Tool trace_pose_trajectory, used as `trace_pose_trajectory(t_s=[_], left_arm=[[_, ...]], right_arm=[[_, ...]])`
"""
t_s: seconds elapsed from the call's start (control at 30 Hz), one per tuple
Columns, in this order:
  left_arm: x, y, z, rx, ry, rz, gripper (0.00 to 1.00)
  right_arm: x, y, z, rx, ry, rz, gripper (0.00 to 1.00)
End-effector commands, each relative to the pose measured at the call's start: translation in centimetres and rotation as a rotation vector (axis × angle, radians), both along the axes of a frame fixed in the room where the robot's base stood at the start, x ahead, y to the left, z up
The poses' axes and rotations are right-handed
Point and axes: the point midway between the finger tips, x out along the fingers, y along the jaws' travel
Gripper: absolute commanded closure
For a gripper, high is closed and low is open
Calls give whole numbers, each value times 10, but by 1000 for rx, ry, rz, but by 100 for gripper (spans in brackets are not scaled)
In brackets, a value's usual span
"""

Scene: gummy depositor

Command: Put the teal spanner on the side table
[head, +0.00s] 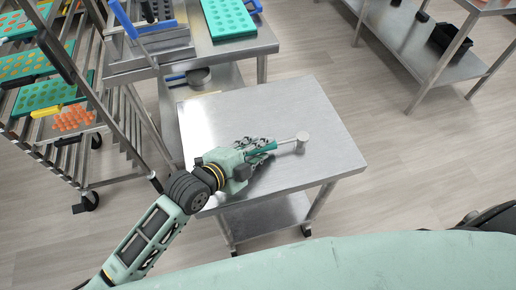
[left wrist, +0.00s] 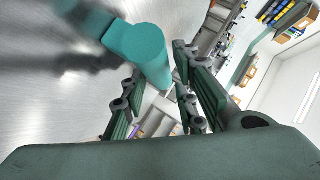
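The teal spanner (head: 262,147) has a teal handle and a grey metal head that points right, over the middle of the bare steel side table (head: 318,105). My left gripper (head: 266,145) reaches in from the left, low over the tabletop, with its fingers around the handle. I cannot tell whether the spanner touches the tabletop. My right gripper is out of view.
A steel bench (head: 262,44) with a teal mould tray (head: 228,18) stands behind the side table. A rack (head: 75,150) of trays with candies is at the left. Another steel shelf (head: 425,60) is at the back right. The tabletop around the spanner is clear.

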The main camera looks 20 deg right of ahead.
Motion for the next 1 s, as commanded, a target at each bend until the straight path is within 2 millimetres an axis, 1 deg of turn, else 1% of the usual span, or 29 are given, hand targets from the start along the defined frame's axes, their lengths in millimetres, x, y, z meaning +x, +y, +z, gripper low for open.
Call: trace_pose_trajectory(t_s=[0.03,0.1,0.37,0.47,0.57,0.8,1.0], left_arm=[[0,0,0,0,0,0,66],[0,0,0,0,0,0,62],[0,0,0,0,0,0,62],[-3,4,2,1,-1,0,62],[-9,14,7,2,-1,-1,62],[-36,53,28,4,-1,-1,62],[-53,79,43,3,0,-1,62]], right_arm=[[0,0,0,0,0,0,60],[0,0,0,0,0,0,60],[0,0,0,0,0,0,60],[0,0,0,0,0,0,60],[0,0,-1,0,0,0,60],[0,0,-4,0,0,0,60],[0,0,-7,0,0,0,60]])
